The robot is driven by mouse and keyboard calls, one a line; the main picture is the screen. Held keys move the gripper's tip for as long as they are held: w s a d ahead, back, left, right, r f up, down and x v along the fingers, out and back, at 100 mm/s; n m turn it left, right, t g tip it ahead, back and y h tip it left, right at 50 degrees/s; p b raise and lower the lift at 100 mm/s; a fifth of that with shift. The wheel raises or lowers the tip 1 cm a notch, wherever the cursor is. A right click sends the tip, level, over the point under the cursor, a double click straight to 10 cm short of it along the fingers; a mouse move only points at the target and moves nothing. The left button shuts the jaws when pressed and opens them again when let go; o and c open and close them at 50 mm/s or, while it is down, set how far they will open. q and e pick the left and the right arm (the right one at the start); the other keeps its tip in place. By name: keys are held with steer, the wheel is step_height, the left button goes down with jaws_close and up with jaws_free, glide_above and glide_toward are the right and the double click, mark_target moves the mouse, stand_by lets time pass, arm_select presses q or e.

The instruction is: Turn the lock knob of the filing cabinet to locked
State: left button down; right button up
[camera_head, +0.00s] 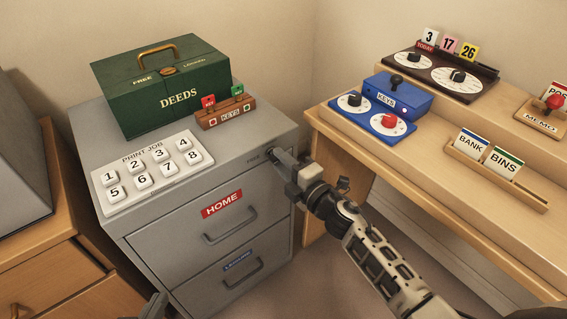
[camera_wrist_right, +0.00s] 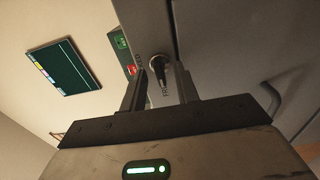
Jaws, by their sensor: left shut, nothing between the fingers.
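The grey filing cabinet (camera_head: 150,225) stands left of centre, its two drawers labelled HOME and LEISURE. Its lock knob (camera_wrist_right: 157,68) is a small dark knob at the upper right of the front, with small lettering beside it. I cannot read clearly which way it points. In the head view my right gripper (camera_head: 275,156) covers the knob. In the right wrist view the fingers of the right gripper (camera_wrist_right: 160,82) are apart, one on each side of the knob, with gaps visible. My left gripper (camera_head: 155,306) shows only partly at the bottom edge, shut and empty, below the cabinet.
A wooden desk (camera_head: 430,165) with dials and card holders stands close on the right. A wooden drawer unit (camera_head: 50,270) is at left.

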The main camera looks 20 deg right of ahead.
jaws_close()
arm_select(q)
steer(key=shift+r, duration=0.25)
arm_select(e)
steer(key=shift+m, duration=0.3)
arm_select(q)
steer(key=shift+a+r+g+p, duration=0.15)
steer(key=shift+r+p, duration=0.4)
steer(key=shift+p, duration=1.2)
steer(key=shift+r+g+p, duration=0.25)
steer(key=shift+r+p, duration=0.3)
steer(key=shift+p, duration=1.15)
arm_select(e)
steer(key=shift+m, duration=8.6)
arm_select(q)
steer(key=shift+w+r, duration=0.1)
steer(key=shift+r, duration=0.05)
arm_select(e)
steer(key=shift+f, duration=0.1)
jaws_free()
